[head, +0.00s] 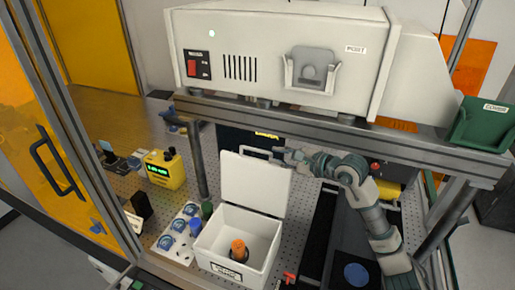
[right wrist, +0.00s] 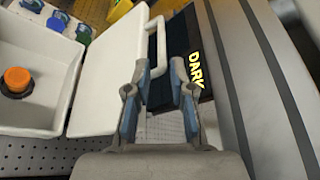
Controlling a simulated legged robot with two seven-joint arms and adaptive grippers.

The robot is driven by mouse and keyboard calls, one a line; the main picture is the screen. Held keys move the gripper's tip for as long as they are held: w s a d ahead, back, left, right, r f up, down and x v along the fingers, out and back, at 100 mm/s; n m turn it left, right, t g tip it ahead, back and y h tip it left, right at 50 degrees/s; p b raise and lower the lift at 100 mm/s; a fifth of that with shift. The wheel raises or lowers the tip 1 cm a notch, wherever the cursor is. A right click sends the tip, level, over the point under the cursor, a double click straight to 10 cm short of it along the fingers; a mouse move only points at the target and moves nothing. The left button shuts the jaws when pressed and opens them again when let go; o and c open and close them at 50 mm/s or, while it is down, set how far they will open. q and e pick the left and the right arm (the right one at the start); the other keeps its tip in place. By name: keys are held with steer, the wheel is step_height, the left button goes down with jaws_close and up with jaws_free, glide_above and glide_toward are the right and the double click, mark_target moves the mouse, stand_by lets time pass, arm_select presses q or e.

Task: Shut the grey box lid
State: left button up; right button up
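The pale grey box (head: 238,245) stands on the perforated bench with its lid (head: 255,185) raised, roughly upright at the back. The box (right wrist: 40,118) and lid (right wrist: 105,75) also show in the right wrist view. A loop handle (head: 256,152) sits on the lid's top edge; it also shows in the right wrist view (right wrist: 161,45). My right gripper (head: 282,156) is at the handle's right end. Its fingers (right wrist: 162,80) are apart, with the handle's near end at or between the tips; contact is unclear. My left gripper is out of view.
A dark object with an orange cap (head: 238,247) is inside the box. A metal beam (head: 330,122) carrying a large white housing (head: 280,55) runs above and behind the lid. A tray of blue items (head: 178,235) and a yellow meter (head: 165,169) stand left.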

mark_target(261, 152)
steer(key=p+x, duration=0.1)
steer(key=x, duration=0.4)
steer(key=shift+w+d, duration=0.2)
steer(key=x, duration=0.3)
steer(key=shift+s+a+r, duration=0.1)
steer(key=shift+s+a, duration=0.1)
steer(key=shift+a, duration=0.05)
steer(key=shift+w+a, duration=0.1)
steer(key=shift+a, duration=0.3)
steer(key=shift+d, duration=0.3)
jaws_close()
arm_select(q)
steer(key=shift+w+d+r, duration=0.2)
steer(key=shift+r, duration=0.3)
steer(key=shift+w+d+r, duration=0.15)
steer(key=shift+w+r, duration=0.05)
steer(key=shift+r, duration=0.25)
